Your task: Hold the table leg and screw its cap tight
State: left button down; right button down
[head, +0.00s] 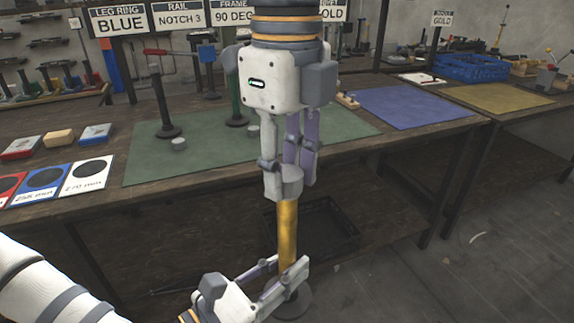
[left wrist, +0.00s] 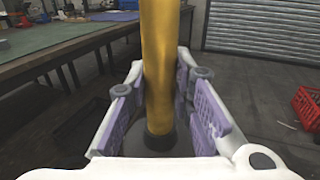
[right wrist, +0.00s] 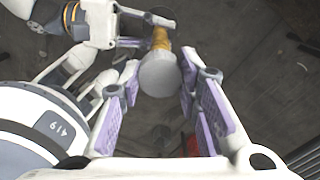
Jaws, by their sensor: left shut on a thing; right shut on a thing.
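The gold table leg (head: 287,232) stands upright in front of the bench, with a dark round foot (head: 292,305) at its lower end. My left gripper (head: 286,270) is shut on the lower part of the leg, which also shows between its pads in the left wrist view (left wrist: 159,60). The grey round cap (head: 291,180) sits at the top end of the leg. My right gripper (head: 292,175) points straight down from above and is shut on the cap. The right wrist view shows the cap (right wrist: 160,75) between its fingers; the joint beneath is mostly hidden.
A bench with a green mat (head: 145,160) and blue mat (head: 410,106) stands just behind the leg. Dark poles on round bases (head: 168,131) and small grey caps (head: 179,143) stand on the green mat. A dark tray (head: 345,225) lies below the bench.

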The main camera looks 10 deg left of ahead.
jog(key=shift+m, duration=0.5)
jog(key=c, duration=1.1)
grip_release()
notch_tip(320, 180, up, 12)
